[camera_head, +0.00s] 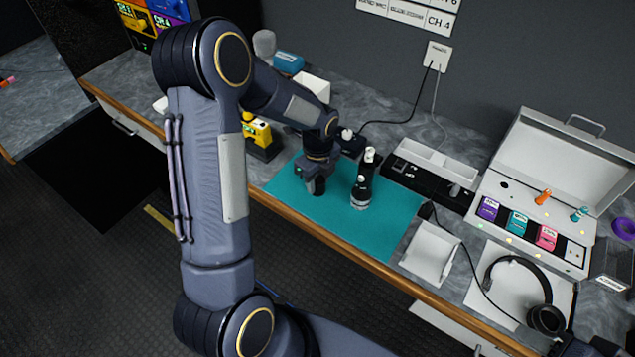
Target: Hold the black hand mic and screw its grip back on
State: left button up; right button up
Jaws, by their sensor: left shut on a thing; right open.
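A black hand mic (363,183) stands upright on the teal mat (395,222), with a white part at its top and a pale ring near its foot. My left gripper (317,179) is just left of it, pointing down, shut on a short dark cylindrical piece (319,187) that looks like the grip. The piece is apart from the mic; the gripper hides its upper part, and I cannot tell if it touches the mat. My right gripper (590,346) shows only partly at the bottom right corner, open, away from the mat.
A white tray (431,252) and headphones (520,270) lie right of the mat. An open white case (535,232) with coloured modules stands further right. A yellow device (257,130) is at the left. A black rack strip (426,186) lies behind the mic. The mat's front right is clear.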

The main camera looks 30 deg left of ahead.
aim_at(318, 180)
pick_arm(q)
jog(key=shift+r, duration=0.45)
notch_tip(318, 180, up, 3)
jog(key=shift+f, duration=0.2)
jog(key=s+d+r+b, duration=0.1)
jog(key=s+r, duration=0.3)
jog(key=s, duration=0.3)
jog(key=s+d+r+b, duration=0.1)
jog(key=s+r+b, duration=0.1)
jog(key=s+r, duration=0.3)
jog(key=shift+s+d+r, duration=0.2)
jog(key=shift+s+r, duration=0.05)
jog(key=shift+s, duration=0.7)
jog(key=shift+w, duration=0.1)
